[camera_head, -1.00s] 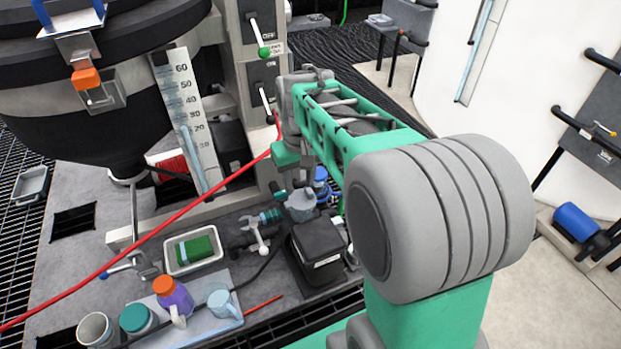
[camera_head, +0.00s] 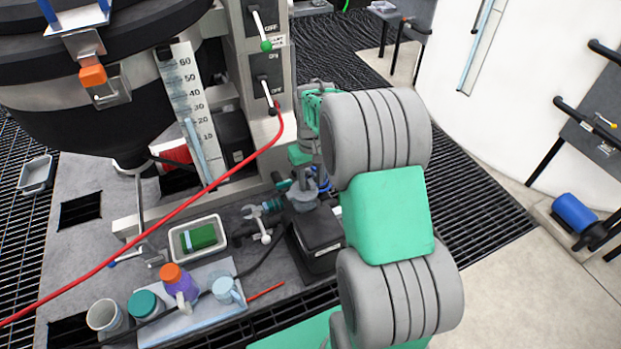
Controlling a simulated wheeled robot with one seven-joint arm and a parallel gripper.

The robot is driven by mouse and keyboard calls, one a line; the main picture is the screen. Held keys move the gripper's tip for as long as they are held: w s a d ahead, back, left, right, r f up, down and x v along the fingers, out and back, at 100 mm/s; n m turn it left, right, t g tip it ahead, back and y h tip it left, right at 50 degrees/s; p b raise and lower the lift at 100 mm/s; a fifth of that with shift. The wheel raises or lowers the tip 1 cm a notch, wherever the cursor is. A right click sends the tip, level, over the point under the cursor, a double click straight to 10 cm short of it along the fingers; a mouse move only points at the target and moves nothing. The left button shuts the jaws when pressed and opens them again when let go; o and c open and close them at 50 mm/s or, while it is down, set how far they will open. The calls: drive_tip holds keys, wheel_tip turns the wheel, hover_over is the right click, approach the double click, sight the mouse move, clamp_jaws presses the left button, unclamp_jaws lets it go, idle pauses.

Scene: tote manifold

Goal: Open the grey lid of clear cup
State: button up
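A small grey cup-like thing (camera_head: 303,198), which looks like the clear cup with its grey lid, stands at the back of the bench, just behind a black box. Its lid and body are hard to tell apart at this size. My gripper (camera_head: 316,182) is at the end of my arm, pointing down right over or beside this thing. Its fingers are small and partly covered, so I cannot tell if they touch it or how far apart they are. A pale blue translucent cup (camera_head: 228,291) stands on the light tray at the front.
The tray (camera_head: 213,318) also bears an orange-topped purple mug (camera_head: 180,288) and a teal-lidded cup (camera_head: 146,305). A black box (camera_head: 318,233) stands right in front of the grey cup. A wrench (camera_head: 260,226) and white bin (camera_head: 178,243) lie left. A red hose (camera_head: 165,219) crosses the view.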

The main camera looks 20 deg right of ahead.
clamp_jaws()
idle(1.3)
